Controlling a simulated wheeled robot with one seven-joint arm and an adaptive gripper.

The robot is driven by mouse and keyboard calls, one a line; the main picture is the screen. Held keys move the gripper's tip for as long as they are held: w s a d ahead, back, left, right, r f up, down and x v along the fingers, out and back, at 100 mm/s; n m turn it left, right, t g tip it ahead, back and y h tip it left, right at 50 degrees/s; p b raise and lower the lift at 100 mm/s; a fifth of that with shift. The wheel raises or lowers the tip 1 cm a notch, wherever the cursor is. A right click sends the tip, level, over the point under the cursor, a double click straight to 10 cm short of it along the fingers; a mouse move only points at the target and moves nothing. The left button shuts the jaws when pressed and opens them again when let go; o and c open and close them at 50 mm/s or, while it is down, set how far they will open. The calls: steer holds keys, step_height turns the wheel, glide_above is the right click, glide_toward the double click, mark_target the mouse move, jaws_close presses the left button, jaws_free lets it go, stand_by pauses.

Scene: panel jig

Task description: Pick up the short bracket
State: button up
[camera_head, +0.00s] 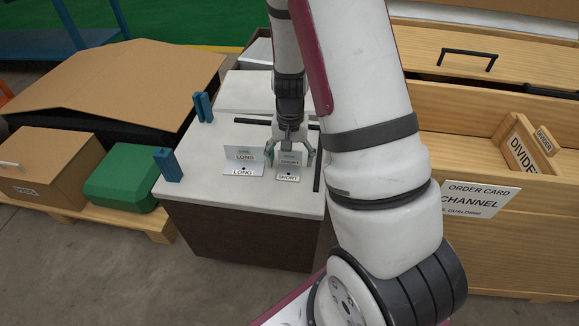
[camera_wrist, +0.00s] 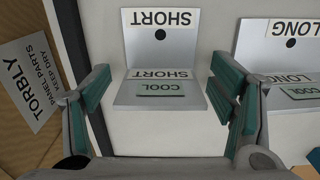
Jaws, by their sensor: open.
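The short bracket (camera_wrist: 161,55) is a light grey L-shaped plate with SHORT labels, a black hole and a green COOL tag. In the wrist view it lies in the upper middle, between and beyond my open fingers. In the head view the short bracket (camera_head: 289,171) stands near the right front of the white-topped table, partly hidden by my gripper (camera_head: 298,158). My gripper also shows in the wrist view (camera_wrist: 162,95), open, with green pads on either side of the bracket. I cannot tell whether they touch it. The long bracket (camera_head: 243,160) stands just left of it.
Two blue posts (camera_head: 167,165) stand at the left edge of the table (camera_head: 222,200). Black strips border its back and right. A wooden cabinet (camera_head: 480,240) is to the right. A green case (camera_head: 122,177) and cardboard boxes (camera_head: 48,168) are to the left. The front left tabletop is clear.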

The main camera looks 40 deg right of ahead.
steer(key=c, duration=1.3)
steer(key=shift+r, duration=0.2)
steer(key=shift+r+p, duration=0.5)
steer(key=shift+r, duration=0.1)
step_height(320, 180, up, 2)
steer(key=shift+r+p, duration=0.1)
steer(key=shift+p, duration=0.55)
steer(key=s+d+p, duration=0.1)
steer(key=s+d, duration=0.1)
steer(key=s, duration=0.5)
steer(key=s+d+r, duration=0.1)
steer(key=s, duration=0.7)
steer(key=shift+s+d+r+p, duration=0.15)
steer(key=shift+s+d+p, duration=0.1)
steer(key=shift+d+p, duration=0.1)
